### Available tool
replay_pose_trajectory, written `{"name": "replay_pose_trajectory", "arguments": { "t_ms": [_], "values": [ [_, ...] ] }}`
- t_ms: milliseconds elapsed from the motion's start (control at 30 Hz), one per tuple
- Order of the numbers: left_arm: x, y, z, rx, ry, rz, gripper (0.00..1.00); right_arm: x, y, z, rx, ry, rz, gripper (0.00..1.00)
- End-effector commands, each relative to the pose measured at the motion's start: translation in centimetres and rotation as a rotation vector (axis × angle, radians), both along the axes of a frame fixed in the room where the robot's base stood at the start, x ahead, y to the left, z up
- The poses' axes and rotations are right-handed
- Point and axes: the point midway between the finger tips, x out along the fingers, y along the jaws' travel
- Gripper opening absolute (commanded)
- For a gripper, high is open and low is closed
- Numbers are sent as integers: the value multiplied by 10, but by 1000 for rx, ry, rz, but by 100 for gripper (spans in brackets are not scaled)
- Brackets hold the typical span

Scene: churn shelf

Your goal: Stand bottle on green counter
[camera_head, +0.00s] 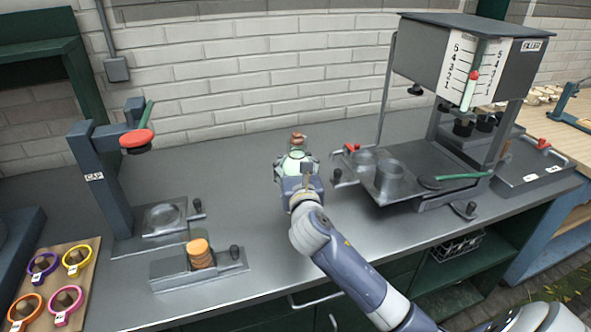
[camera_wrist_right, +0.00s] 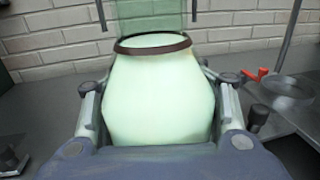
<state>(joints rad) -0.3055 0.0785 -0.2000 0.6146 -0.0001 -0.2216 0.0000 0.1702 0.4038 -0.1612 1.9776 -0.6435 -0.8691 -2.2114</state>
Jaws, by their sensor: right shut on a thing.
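A pale green bottle (camera_head: 296,155) with a brownish stopper is near the middle of the counter in the head view. My right gripper (camera_head: 297,168) is shut around its body, one finger on each side. In the right wrist view the bottle (camera_wrist_right: 158,100) fills the space between the fingers and looks upright, with a dark brown ring at its shoulder and a clear greenish neck above. Its base is hidden, so I cannot tell whether it touches the counter. The counter (camera_head: 265,225) has a grey top and a dark green front. My left gripper is not in view.
A press with a red knob (camera_head: 137,139) stands at left, beside a block holding orange discs (camera_head: 200,253). A wooden board (camera_head: 85,285) holds several coloured rings. A filling machine (camera_head: 455,60) with a tray and metal cups (camera_head: 389,178) stands right. Counter around the bottle is mostly clear.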

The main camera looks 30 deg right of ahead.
Motion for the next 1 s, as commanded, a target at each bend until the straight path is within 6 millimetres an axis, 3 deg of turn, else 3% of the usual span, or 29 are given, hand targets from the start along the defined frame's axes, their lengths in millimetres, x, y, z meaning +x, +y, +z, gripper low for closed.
{"name": "replay_pose_trajectory", "arguments": {
  "t_ms": [267, 567, 900, 933, 1000],
  "values": [
    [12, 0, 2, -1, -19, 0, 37, 14, -14, -1, -2, -6, 1, 0],
    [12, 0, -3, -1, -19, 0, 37, 14, -13, -34, 0, -4, 1, 0],
    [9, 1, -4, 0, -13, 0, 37, 14, -13, -37, -3, -4, 2, 0],
    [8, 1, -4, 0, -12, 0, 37, 14, -13, -40, 0, 1, 1, 42],
    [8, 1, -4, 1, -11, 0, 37, 14, -13, -40, 0, 1, 1, 58]
  ]
}}
